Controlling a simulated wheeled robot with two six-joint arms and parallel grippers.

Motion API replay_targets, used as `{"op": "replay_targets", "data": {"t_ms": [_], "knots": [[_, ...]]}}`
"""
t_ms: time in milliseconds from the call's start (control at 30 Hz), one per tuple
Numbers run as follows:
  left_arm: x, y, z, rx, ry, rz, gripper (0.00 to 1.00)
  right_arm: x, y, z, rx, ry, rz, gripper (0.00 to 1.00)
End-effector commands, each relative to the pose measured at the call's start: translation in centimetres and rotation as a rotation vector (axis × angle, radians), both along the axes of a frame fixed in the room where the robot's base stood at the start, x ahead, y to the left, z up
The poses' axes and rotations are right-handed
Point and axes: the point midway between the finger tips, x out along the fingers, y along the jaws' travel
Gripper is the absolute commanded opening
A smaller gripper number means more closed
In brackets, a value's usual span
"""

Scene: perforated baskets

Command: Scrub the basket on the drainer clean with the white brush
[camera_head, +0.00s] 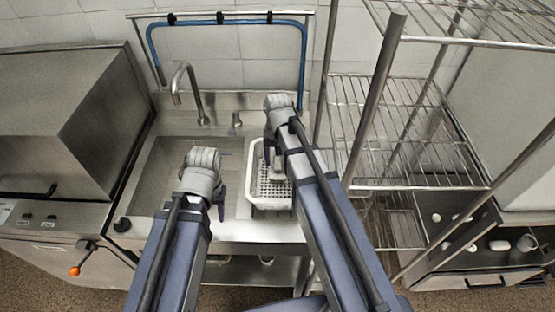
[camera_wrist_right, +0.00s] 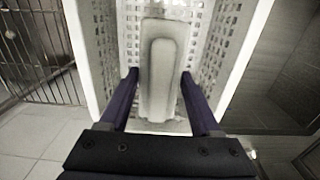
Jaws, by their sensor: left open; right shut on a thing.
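A white perforated basket (camera_head: 271,203) sits on the drainer (camera_head: 239,207) to the right of the sink bowl. The right wrist view looks into the basket (camera_wrist_right: 239,62), with its perforated walls and rim around my right gripper. My right gripper (camera_wrist_right: 160,76) is shut on the white brush (camera_wrist_right: 160,45), with one finger on each side of it. The brush is inside the basket's outline; whether its bristles touch the basket is hidden. In the head view my right arm covers part of the basket. My left gripper (camera_head: 221,196) is open and empty over the sink's right side.
The empty sink bowl (camera_head: 165,165) with a tap (camera_head: 186,92) lies left of the basket. A blue hose (camera_head: 225,21) hangs on a rail behind. A wire shelf rack (camera_head: 400,130) stands close on the right. A steel machine (camera_head: 70,120) stands at left.

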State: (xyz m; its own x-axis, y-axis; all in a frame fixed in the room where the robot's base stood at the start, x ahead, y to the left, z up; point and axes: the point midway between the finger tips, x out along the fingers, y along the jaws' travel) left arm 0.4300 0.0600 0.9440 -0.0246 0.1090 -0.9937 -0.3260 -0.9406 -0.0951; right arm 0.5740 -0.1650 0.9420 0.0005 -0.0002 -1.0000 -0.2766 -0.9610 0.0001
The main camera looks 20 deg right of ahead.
Motion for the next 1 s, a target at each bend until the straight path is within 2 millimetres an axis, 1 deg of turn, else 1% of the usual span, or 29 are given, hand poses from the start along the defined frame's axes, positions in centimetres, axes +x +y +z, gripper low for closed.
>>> {"op": "replay_targets", "data": {"t_ms": [33, 800, 900, 1000], "knots": [[0.0, 0.0, 1.0, 0.0, 0.0, 0.0, 0.47, 0.0, 0.0, 1.0, 0.0, 0.0, 0.0, 0.0], [0.0, 0.0, 8.4, 0.0, 0.0, -0.002, 0.47, 0.0, 0.0, 8.4, 0.0, 0.001, 0.0, 0.0], [0.0, 0.0, 9.1, 0.0, 0.0, -0.002, 0.47, 0.0, 0.0, 9.1, 0.0, 0.001, 0.0, 0.0], [0.0, 0.0, 9.2, 0.0, 0.0, -0.002, 0.47, 0.0, 0.0, 9.2, 0.0, 0.001, 0.0, 0.0]]}}
